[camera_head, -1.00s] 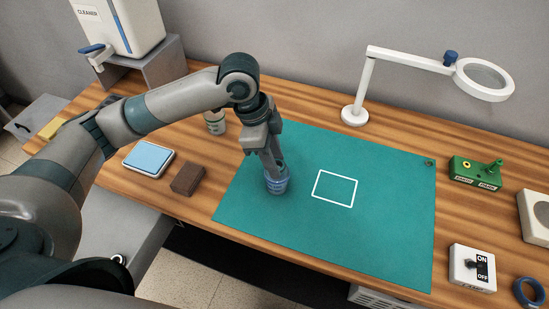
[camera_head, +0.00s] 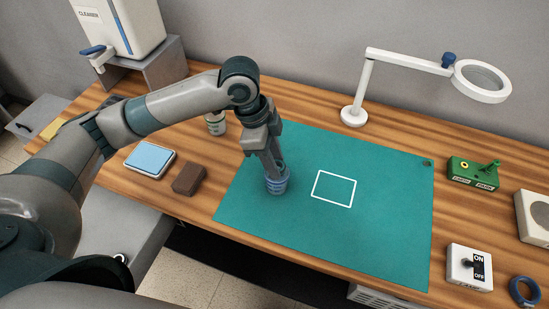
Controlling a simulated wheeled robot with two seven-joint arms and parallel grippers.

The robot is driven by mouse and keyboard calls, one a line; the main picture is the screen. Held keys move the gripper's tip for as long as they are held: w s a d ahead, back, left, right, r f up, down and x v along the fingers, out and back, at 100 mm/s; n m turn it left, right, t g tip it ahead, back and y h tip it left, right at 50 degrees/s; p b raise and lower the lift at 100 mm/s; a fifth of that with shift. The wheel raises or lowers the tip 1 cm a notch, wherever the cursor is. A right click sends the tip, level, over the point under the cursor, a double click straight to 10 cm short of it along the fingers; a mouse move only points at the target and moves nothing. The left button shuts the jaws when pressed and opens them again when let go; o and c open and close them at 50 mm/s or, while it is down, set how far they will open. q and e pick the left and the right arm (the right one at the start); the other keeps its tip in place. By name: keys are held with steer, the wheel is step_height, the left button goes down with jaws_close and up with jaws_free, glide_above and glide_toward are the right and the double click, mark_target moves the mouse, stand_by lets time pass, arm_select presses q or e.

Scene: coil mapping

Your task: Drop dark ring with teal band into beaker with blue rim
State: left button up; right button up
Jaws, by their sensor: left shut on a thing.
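A small beaker with a blue rim (camera_head: 277,187) stands upright on the green mat (camera_head: 360,240), left of the white square outline. My left gripper (camera_head: 275,177) points down with its fingertips at the beaker's mouth. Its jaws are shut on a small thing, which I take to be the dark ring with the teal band. The fingers and the rim hide nearly all of it, so I cannot tell how deep it sits. My right gripper is not in view.
A brown block (camera_head: 189,179), a blue-topped tray (camera_head: 150,159) and a jar (camera_head: 215,124) are left of the mat. A magnifier lamp (camera_head: 353,115) stands behind. A green box (camera_head: 473,172), a switch box (camera_head: 469,267) and a blue ring (camera_head: 525,291) lie at right.

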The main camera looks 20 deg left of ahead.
arm_select(q)
steer(key=shift+p, duration=0.6)
stand_by(0.8)
steer(key=o, duration=1.1)
steer(key=shift+o, duration=0.2)
steer(key=b+v, duration=0.2)
steer(key=v, duration=1.5)
steer(key=shift+r+b, duration=0.2)
steer(key=shift+b, duration=0.15)
steer(key=shift+s+a, duration=0.1)
